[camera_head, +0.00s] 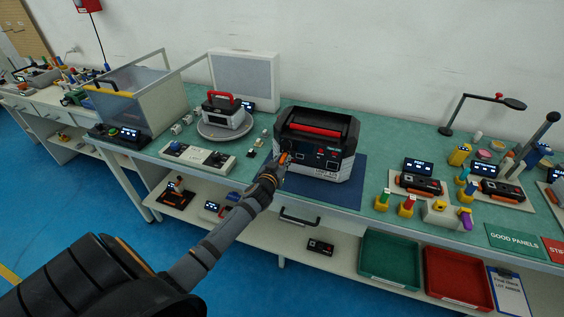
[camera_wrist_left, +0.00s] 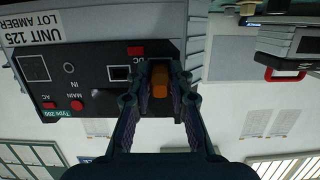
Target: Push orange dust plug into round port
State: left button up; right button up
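The black and grey unit (camera_head: 315,141) with a red handle stands on a blue mat. Its front panel (camera_wrist_left: 100,73) appears upside down in the left wrist view, with a small round port (camera_wrist_left: 69,68) near the "IN" mark and a square port (camera_wrist_left: 119,73). My left gripper (camera_head: 283,161) is at the left part of this panel. In the left wrist view its fingers (camera_wrist_left: 159,82) are closed around the orange dust plug (camera_wrist_left: 159,78), right beside the square port. The panel behind plug and fingers is hidden, and I cannot tell whether the plug touches it. My right gripper is out of view.
A round turntable (camera_head: 224,127) with another unit stands left of the mat. A control box (camera_head: 197,156) lies near the front edge. Several coloured plugs and small panels crowd the bench at right. Green (camera_head: 389,283) and red (camera_head: 457,301) bins sit on the lower shelf.

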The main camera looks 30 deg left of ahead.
pick_arm(q)
jog(key=o, duration=0.3)
jog(key=shift+o, duration=0.2)
jog(key=v, duration=1.2)
jog(key=s+a+f+g, duration=0.1)
jog(key=s+f+g, duration=0.3)
jog(key=f, duration=0.7)
jog(key=s+a+f+m+g, duration=0.1)
jog(key=s+f, duration=0.4)
jog(key=f, duration=0.6)
jog(key=s+a+f+g, duration=0.25)
jog(key=s+f, duration=0.25)
jog(key=f, duration=0.6)
jog(key=s+d+f+g+h, duration=0.1)
jog(key=s+d+f+g, duration=0.1)
jog(key=s+f, duration=0.4)
jog(key=s+d+f+m+g+h, duration=0.1)
jog(key=s+d+f, duration=0.4)
jog(key=s, duration=0.6)
jog(key=s+d+f+m+g+h, duration=0.1)
jog(key=s+d+f+g, duration=0.2)
jog(key=s+f, duration=0.4)
jog(key=s+d, duration=0.1)
jog(key=s, duration=0.1)
jog(key=shift+s+d+g, duration=0.2)
jog(key=shift+s+g, duration=0.1)
jog(key=shift+g, duration=0.05)
